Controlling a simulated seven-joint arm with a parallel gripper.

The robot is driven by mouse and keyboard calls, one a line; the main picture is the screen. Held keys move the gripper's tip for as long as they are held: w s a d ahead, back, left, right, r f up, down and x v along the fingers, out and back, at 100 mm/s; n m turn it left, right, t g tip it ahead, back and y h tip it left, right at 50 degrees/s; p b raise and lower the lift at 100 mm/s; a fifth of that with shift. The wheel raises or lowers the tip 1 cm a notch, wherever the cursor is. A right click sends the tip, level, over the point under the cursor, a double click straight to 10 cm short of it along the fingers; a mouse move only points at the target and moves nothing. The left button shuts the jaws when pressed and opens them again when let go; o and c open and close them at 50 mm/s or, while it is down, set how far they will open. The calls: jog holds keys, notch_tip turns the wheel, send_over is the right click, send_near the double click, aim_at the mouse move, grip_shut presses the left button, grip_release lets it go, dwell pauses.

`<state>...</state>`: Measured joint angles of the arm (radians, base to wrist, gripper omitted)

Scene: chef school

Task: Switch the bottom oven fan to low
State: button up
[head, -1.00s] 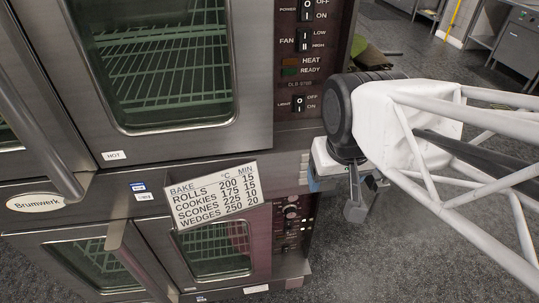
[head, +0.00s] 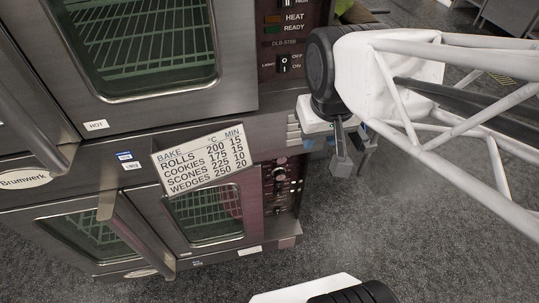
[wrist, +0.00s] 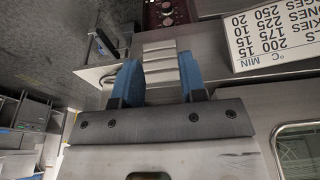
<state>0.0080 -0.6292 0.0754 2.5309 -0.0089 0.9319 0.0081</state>
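The bottom oven's control panel (head: 282,188) is a narrow dark strip right of its glass door (head: 205,215), with a knob and small switches. Its labels are too small to read, so I cannot tell the fan switch or its setting. My gripper (head: 319,143) hangs right of and above this panel, apart from it, partly hidden by my wrist. In the wrist view my gripper (wrist: 160,82) has its two blue fingers apart with nothing held between them. Part of the dark panel (wrist: 170,13) shows upside down beyond the fingertips.
The top oven (head: 155,45) has its own panel (head: 287,40) with a light switch. A bake chart (head: 203,158) is fixed between the ovens and overlaps the lower door's top. Door handles (head: 150,245) stick out. Grey floor (head: 400,225) is clear to the right.

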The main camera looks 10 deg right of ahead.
jog(key=shift+w+f, duration=0.25)
jog(key=shift+f, duration=0.15)
jog(key=shift+c, duration=1.1)
jog(key=shift+w+a+f+n, duration=0.1)
jog(key=shift+w+f+n, duration=0.1)
jog(key=shift+w+f, duration=0.35)
jog(key=shift+w+f+n, duration=0.2)
jog(key=shift+w+f, duration=0.1)
jog(key=shift+f, duration=0.35)
grip_shut()
jog(key=w+f+n+t, duration=0.1)
jog(key=w+f+n, duration=0.2)
jog(key=f, duration=0.8)
jog(key=w+f+n, duration=0.3)
jog(key=f, duration=0.7)
jog(key=w+f+n+t, duration=0.1)
jog(key=w+f+n, duration=0.25)
jog(key=f, duration=0.75)
notch_tip(320, 180, down, 16)
jog(key=s+n+t, duration=0.1)
jog(key=n+t, duration=0.4)
jog(key=n, duration=0.3)
jog(key=shift+s+d+f, duration=0.15)
jog(key=shift+s+d, duration=0.05)
jog(key=shift+s, duration=0.1)
